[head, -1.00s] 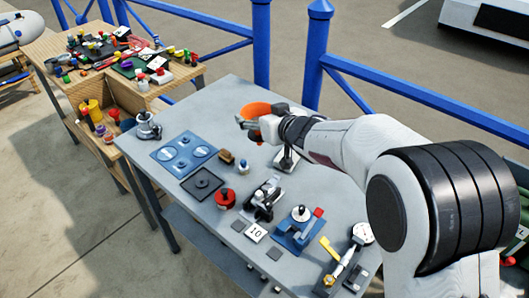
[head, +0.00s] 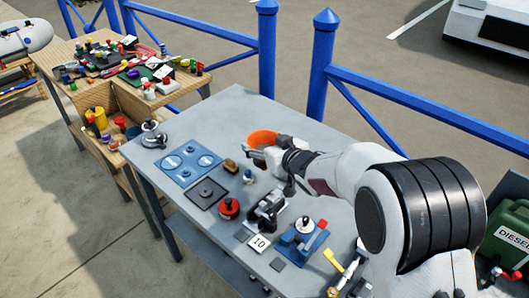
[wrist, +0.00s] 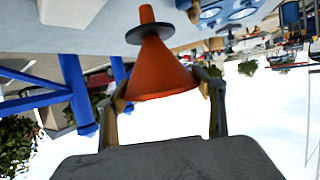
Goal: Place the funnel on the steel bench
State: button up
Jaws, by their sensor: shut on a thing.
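The orange funnel (head: 262,138) is held at my gripper (head: 266,152) over the far middle of the grey steel bench (head: 236,108). In the wrist view, the funnel (wrist: 160,72) has its wide mouth towards my gripper and its spout pointing away, with a dark disc around the neck. My gripper's two fingers (wrist: 166,98) are shut on the funnel, one on each side of its wide rim. The bench (wrist: 110,38) shows beyond the spout. I cannot tell whether the spout touches the bench; my gripper hides part of the funnel in the head view.
On the bench are a blue plate (head: 188,163), a dark square plate (head: 206,193), a red-topped round item (head: 229,208), a metal pot (head: 153,133) and a blue fixture (head: 301,238). A cluttered wooden table (head: 50,52) stands at left. A blue railing (head: 322,70) runs behind.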

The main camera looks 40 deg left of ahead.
jog(key=shift+f, duration=1.9)
jog(key=shift+f, duration=0.1)
jog(key=o, duration=1.1)
jog(key=shift+d, duration=0.1)
jog(key=shift+s+d+r, duration=0.1)
jog(key=shift+d+r, duration=0.05)
jog(key=shift+r, duration=0.1)
jog(key=shift+v, duration=5.75)
